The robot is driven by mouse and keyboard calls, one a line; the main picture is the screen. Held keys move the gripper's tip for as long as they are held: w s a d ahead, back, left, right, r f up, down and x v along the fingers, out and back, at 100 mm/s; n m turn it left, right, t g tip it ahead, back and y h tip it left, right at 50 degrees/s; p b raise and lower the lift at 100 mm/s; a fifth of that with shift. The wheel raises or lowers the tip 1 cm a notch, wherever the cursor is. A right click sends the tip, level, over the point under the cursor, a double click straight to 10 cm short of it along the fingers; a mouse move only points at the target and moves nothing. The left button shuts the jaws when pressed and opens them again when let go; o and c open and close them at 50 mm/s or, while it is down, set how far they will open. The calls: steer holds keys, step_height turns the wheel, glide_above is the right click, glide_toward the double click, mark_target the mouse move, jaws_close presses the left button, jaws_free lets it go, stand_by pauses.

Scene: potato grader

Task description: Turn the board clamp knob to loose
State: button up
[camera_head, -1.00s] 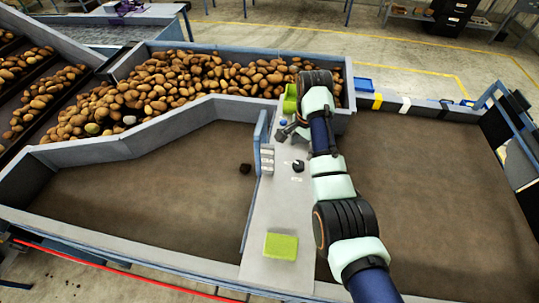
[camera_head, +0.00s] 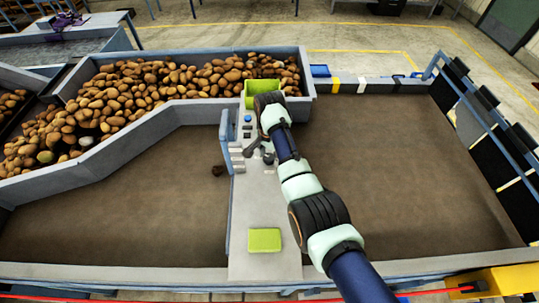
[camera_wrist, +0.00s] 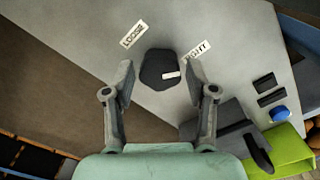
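The black board clamp knob (camera_wrist: 158,68) sits on the grey panel (camera_wrist: 226,30) in the wrist view. Its white mark points toward the label ending in "GHT" (camera_wrist: 200,48), which a finger partly covers. The "LOOSE" label (camera_wrist: 133,34) lies to the upper left of the knob. My gripper (camera_wrist: 160,80) is open, one finger on each side of the knob. I cannot tell whether the fingers touch it. In the head view the knob (camera_head: 268,158) shows small and dark beside my gripper (camera_head: 255,147).
A blue button (camera_wrist: 279,114) and black switches (camera_wrist: 268,90) lie to the right in the wrist view, near a green bin (camera_wrist: 290,150). A yellow-green block (camera_head: 264,240) lies on the panel's near end. A blue upright plate (camera_head: 226,140) edges the panel. Potatoes (camera_head: 165,85) fill the trough behind.

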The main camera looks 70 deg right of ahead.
steer(key=c, duration=0.8)
steer(key=shift+o, duration=0.2)
steer(key=shift+n, duration=0.3)
steer(key=n+p, duration=0.2)
steer(key=n, duration=0.1)
steer(key=shift+r+n, duration=0.1)
steer(key=shift+n, duration=0.2)
steer(key=n+p, duration=0.1)
steer(key=n, duration=0.5)
steer(key=n+p, duration=0.1)
steer(key=n, duration=0.6)
steer(key=shift+n, duration=0.3)
steer(key=n, duration=0.6)
steer(key=shift+p, duration=0.3)
steer(key=shift+n, duration=0.3)
